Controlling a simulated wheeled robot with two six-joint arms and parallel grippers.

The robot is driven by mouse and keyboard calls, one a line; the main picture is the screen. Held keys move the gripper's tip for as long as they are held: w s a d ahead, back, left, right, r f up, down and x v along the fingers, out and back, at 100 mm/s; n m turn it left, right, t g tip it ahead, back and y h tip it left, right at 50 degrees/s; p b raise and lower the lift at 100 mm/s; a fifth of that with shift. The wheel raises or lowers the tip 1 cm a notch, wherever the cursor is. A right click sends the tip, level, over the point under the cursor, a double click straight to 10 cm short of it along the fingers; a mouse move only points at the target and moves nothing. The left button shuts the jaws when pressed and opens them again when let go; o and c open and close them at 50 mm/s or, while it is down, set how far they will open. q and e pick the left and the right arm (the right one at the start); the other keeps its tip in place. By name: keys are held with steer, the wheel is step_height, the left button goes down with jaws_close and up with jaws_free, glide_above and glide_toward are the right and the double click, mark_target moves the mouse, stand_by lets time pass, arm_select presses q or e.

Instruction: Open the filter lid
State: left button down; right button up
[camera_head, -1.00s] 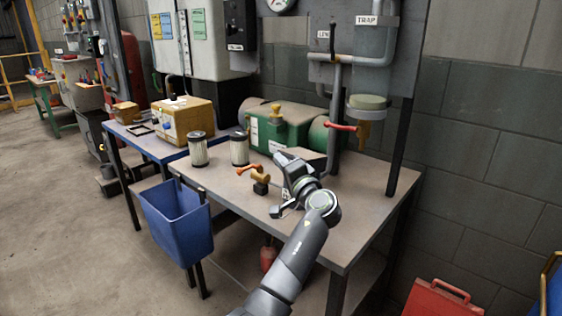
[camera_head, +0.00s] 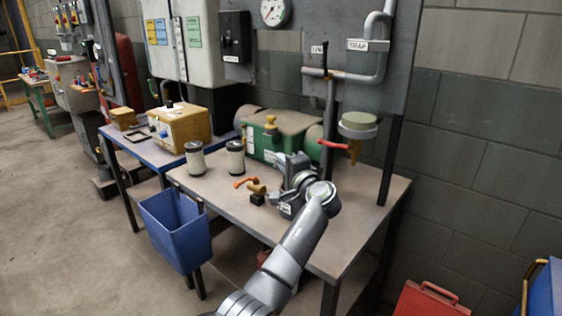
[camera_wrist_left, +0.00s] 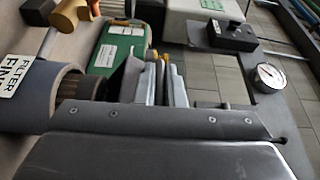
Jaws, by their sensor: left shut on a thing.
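The filter housing is a grey cylinder (camera_wrist_left: 45,95) with a white label reading FILTER in the left wrist view; a ribbed brown cartridge (camera_wrist_left: 83,88) shows at its end. In the head view the housing (camera_head: 287,208) is mostly hidden behind my left arm. My left gripper (camera_head: 286,163) is above it; its fingers also show in the left wrist view (camera_wrist_left: 163,80). They are shut on a dark grey piece (camera_wrist_left: 124,80), which looks like the filter lid, apart from the housing's end. The lid's hinge is hidden. My right gripper is not in view.
A green tank (camera_head: 285,133) and a post with a red lever (camera_head: 333,145) stand behind. A blue bin (camera_head: 175,228) hangs at the front.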

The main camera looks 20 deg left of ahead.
arm_select(q)
steer(key=shift+w+d+r+m+p, duration=0.1)
steer(key=shift+w+r+m+p, duration=0.2)
steer(key=shift+r+p, duration=0.1)
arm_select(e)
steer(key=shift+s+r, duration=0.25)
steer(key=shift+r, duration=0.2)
arm_select(q)
steer(key=c, duration=1.8)
jaws_free()
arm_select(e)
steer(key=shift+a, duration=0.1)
arm_select(q)
steer(key=shift+f, duration=0.1)
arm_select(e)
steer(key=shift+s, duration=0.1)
